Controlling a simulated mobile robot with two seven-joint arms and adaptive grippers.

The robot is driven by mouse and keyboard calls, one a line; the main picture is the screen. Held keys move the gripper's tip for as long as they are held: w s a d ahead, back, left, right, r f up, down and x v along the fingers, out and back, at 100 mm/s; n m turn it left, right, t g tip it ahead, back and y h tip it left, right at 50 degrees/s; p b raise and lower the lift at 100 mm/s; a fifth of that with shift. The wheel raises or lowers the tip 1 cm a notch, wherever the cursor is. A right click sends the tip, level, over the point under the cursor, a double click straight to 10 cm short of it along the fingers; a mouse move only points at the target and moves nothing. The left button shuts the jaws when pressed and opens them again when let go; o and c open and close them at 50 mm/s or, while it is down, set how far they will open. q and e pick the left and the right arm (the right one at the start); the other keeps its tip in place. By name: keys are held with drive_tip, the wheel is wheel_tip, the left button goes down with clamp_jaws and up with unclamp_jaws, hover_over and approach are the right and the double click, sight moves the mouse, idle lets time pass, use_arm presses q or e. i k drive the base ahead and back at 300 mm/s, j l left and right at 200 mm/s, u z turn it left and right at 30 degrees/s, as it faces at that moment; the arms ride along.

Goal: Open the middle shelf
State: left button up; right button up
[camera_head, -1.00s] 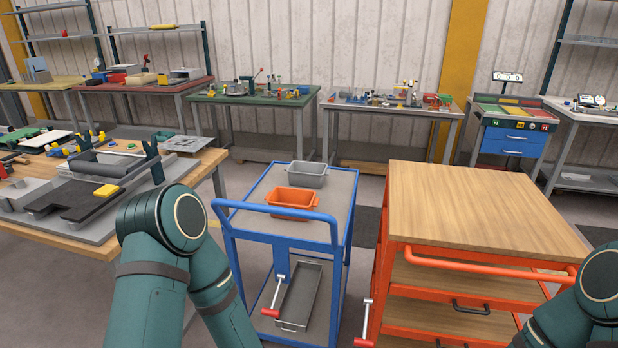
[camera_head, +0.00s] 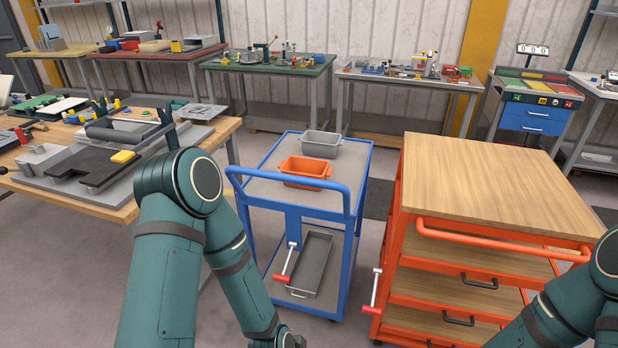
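An orange cart (camera_head: 404,255) with a wooden top stands at right. Below its top are stacked wooden shelves with dark handles. The upper handle (camera_head: 479,283) and the middle handle (camera_head: 458,319) show; a lower one is partly cut off by the bottom edge. The middle shelf (camera_head: 440,292) looks level with the cart's front, under the upper one. A lever with a red grip (camera_head: 371,309) sticks out at the cart's left front corner. My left arm reaches down in front of the blue cart and my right arm enters at lower right.
A blue cart (camera_head: 357,215) stands left of the orange one, with a narrow gap between. It carries an orange bin (camera_head: 305,172) and a grey bin (camera_head: 321,144), with a grey tray (camera_head: 311,262) below. A cluttered wooden workbench (camera_head: 115,205) is at left.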

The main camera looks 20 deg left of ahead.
sight(433, 291)
drive_tip(key=i+l, duration=0.1)
drive_tip(key=l, duration=0.45)
drive_tip(key=i+l, duration=0.15)
drive_tip(key=l, duration=0.45)
drive_tip(key=i+l+u, duration=0.1)
drive_tip(key=l, duration=0.45)
drive_tip(key=i+l, duration=0.1)
drive_tip(key=l, duration=0.45)
drive_tip(key=i+l, duration=0.2)
drive_tip(key=l, duration=0.15)
drive_tip(key=i+l, duration=0.15)
drive_tip(key=l, duration=0.2)
drive_tip(key=i+l, duration=0.2)
drive_tip(key=l, duration=0.15)
